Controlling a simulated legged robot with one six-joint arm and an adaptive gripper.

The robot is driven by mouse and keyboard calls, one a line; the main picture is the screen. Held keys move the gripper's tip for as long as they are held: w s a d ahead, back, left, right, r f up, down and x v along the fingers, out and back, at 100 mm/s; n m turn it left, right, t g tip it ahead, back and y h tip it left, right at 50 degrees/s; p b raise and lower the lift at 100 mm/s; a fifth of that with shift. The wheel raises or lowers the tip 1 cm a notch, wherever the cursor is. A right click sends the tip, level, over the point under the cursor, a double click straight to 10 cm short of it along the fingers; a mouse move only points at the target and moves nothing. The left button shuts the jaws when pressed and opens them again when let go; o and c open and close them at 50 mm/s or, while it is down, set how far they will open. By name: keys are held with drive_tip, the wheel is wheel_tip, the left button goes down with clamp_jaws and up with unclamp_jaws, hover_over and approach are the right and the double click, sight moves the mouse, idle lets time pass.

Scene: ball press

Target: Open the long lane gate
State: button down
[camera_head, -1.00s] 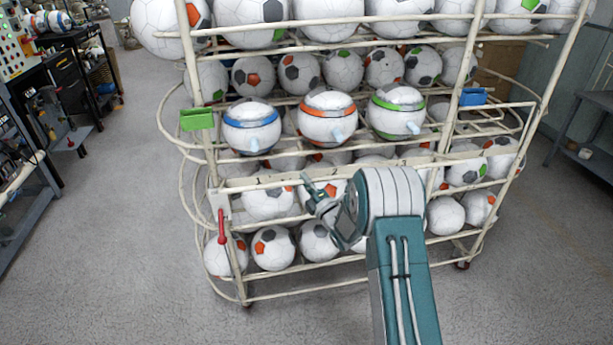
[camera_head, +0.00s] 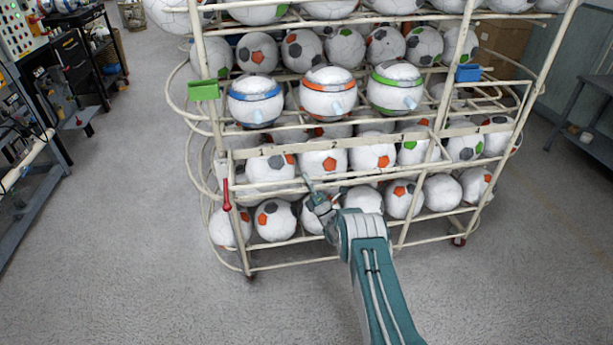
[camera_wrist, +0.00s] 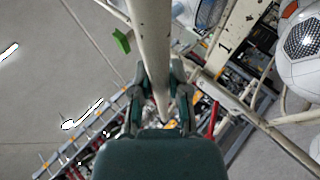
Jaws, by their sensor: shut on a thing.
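The long lane gate appears as a cream bar across the front of the ball rack (camera_head: 246,232), below the upper shelf of balls. My gripper (camera_head: 312,188) is at the front of the rack, low and near its middle. In the wrist view a cream bar (camera_wrist: 150,35) runs between my gripper's two fingers (camera_wrist: 160,80), which are closed around it. I take this bar to be the gate; the grasp itself is too small to make out in the head view. A cream plate marked 1 (camera_wrist: 232,38) lies to its right.
A red handle (camera_head: 226,196) hangs at the rack's left post. A green tab (camera_head: 204,90) and a blue tab (camera_head: 468,73) sit higher up. Three banded balls rest on the middle shelf, with the blue-banded one (camera_head: 255,103) at left. Open floor (camera_head: 140,230) lies left and in front.

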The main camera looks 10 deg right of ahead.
drive_tip(key=shift+f+n+y, duration=0.6)
drive_tip(key=shift+f+y, duration=0.1)
drive_tip(key=shift+y, duration=0.1)
drive_tip(key=shift+f, duration=0.1)
drive_tip(key=c, duration=0.6)
unclamp_jaws()
drive_tip(key=v, duration=1.2)
drive_tip(key=shift+w, duration=0.1)
